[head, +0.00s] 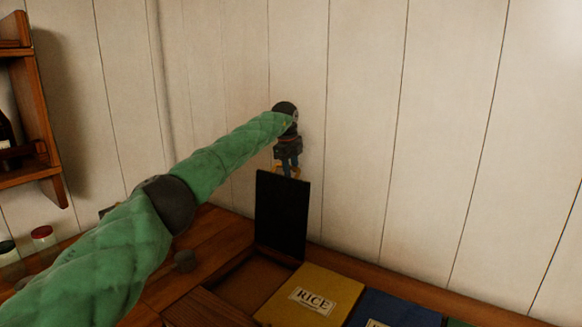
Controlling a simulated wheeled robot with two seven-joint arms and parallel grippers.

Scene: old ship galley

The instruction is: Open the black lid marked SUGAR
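The black lid (282,216) stands upright on its edge at the back of an open wooden compartment (252,285), close to the wall. No SUGAR marking shows on the side facing me. My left gripper (287,171) points down at the lid's top edge, its two orange-yellow tips apart. The lid's edge may hide part of the tips, and I cannot tell whether they touch it. My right gripper is out of view.
A yellow lid marked RICE (312,297) lies flat right of the open compartment, with a blue lid (392,310) beyond it. Jars, one red-capped (42,235), stand at the left below a wooden shelf (30,120). The panelled wall (440,150) closes off the back.

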